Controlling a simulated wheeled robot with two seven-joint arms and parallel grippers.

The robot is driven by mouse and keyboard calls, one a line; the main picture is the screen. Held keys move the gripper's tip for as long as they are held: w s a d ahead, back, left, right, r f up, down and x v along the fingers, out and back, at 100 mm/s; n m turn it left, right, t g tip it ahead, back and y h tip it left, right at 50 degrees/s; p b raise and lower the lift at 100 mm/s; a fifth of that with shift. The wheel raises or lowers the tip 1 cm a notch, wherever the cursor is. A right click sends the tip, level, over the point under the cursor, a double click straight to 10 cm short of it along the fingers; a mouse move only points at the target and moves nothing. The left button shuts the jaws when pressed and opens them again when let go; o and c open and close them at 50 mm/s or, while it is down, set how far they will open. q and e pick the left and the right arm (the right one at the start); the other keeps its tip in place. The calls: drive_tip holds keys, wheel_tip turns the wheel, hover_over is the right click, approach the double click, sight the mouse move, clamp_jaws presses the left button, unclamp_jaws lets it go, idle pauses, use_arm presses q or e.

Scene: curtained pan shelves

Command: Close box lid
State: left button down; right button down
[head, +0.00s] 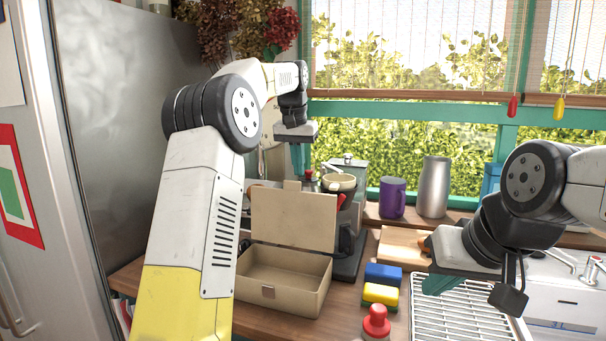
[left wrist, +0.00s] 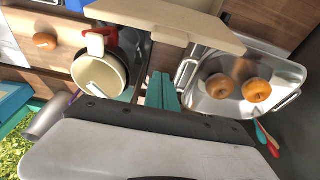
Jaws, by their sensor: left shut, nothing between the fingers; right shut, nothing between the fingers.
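A beige box (head: 278,299) stands on the wooden counter, its inside visible and empty. Its lid (head: 292,217) stands up at the back edge, open. In the left wrist view the beige board of the lid (left wrist: 168,26) crosses the top of the picture. My left gripper (head: 299,156) is above and behind the lid, its teal fingers partly hidden by the arm and nearby things. Its shut, empty fingers (left wrist: 162,92) also show in the left wrist view, apart from the lid. My right gripper (head: 437,285) is shut and empty above the drying rack, right of the box.
A coffee machine (head: 350,172) stands close behind the lid. Blue and yellow sponges (head: 382,284) and a red-capped bottle (head: 376,322) are right of the box. A purple mug (head: 392,198) and metal vase (head: 433,188) stand by the window. A metal tray (left wrist: 228,100) holds two doughnuts.

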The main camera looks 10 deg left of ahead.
use_arm(q)
drive_tip(key=shift+s+a+f, duration=0.1)
drive_tip(key=shift+s+f, duration=0.1)
drive_tip(key=shift+s, duration=0.4)
drive_tip(key=shift+s+a+f, duration=0.15)
drive_tip(key=shift+s+f, duration=0.05)
drive_tip(key=shift+s, duration=0.35)
drive_tip(key=shift+s+a+f, duration=0.1)
drive_tip(key=shift+s+f, duration=0.1)
drive_tip(key=shift+s, duration=0.4)
